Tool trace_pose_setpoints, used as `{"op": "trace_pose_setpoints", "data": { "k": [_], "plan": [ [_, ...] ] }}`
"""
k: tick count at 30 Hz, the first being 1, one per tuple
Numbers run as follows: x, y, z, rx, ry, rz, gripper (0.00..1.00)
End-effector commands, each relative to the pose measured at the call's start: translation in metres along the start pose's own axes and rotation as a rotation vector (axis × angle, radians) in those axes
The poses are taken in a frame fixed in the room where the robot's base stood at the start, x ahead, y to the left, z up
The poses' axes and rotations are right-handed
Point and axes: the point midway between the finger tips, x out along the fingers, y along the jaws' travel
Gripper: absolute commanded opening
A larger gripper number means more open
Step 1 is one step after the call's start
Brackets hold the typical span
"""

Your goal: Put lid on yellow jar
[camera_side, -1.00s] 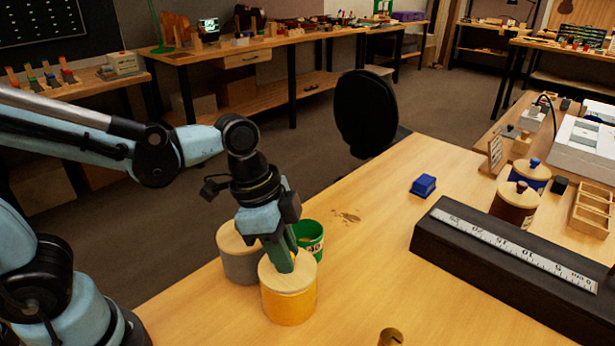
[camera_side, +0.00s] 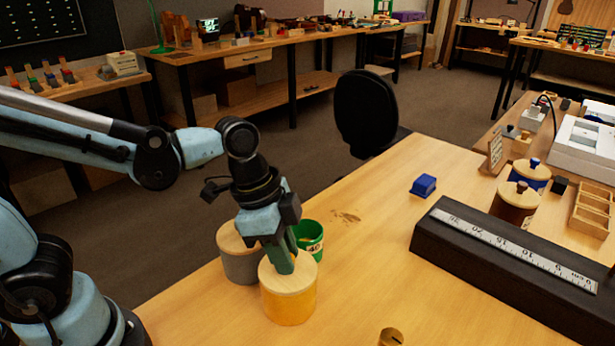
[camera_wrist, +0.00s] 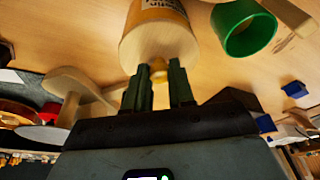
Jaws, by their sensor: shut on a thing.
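The yellow jar (camera_side: 289,307) stands upright near the front left of the bench in the side view. The pale wooden lid (camera_side: 302,277) is on its mouth and looks level; I see no clear gap between them. My gripper (camera_side: 284,268) points down over the lid's middle, and its green fingers hide the knob in this view. In the wrist view, the small round knob (camera_wrist: 158,66) of the lid (camera_wrist: 160,45) lies between the two fingers of my gripper (camera_wrist: 158,80), which is shut on it.
A grey jar (camera_side: 241,268) with a wooden lid stands close behind on the left. A green cup (camera_side: 309,238) is just behind the yellow jar. A brass-coloured piece (camera_side: 391,337) lies at the front edge. A black block with a ruler (camera_side: 520,258) is at right. The bench between is mostly clear.

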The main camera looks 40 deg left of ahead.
Motion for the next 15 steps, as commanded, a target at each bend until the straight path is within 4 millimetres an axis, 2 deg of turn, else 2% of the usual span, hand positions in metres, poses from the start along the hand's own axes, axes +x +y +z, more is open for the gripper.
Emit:
{"op": "trace_pose_setpoints", "data": {
  "k": [10, 11, 15],
  "plan": [
    [0.0004, 0.0000, 0.0001, 0.000, 0.000, 0.000, 0.00],
    [0.0004, 0.0000, 0.0001, 0.000, 0.000, 0.000, 0.28],
    [0.0004, 0.0000, 0.0001, 0.000, 0.000, 0.000, 0.49]
  ]
}}
